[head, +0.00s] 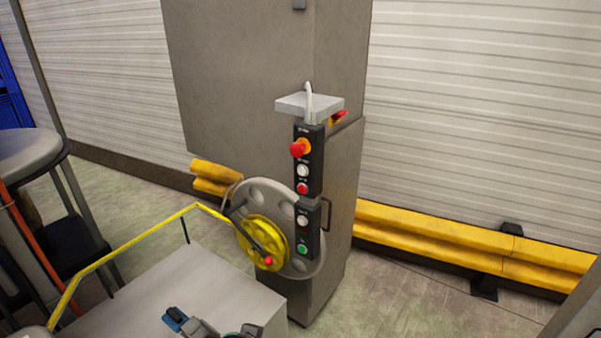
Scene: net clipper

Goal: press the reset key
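A black control box hangs on the front edge of the grey cabinet, in an upper section (314,176) and a lower section (312,243). The upper section carries a red mushroom knob (298,149) on an orange base, a white key (302,170) and a red key (302,188). The lower section carries a white key (302,221), a dark key and a green key (302,250). The labels are too small to read, so I cannot tell which is the reset key. A cut-off grey, black and blue part at the bottom edge may be my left gripper (213,326), away from the box.
A grey handwheel with a yellow hub (262,241) stands left of the lower keys. A light box (205,279) and a yellow rail (130,246) fill the front left. A stool (27,154) stands far left. Yellow barriers (440,232) run along the right wall.

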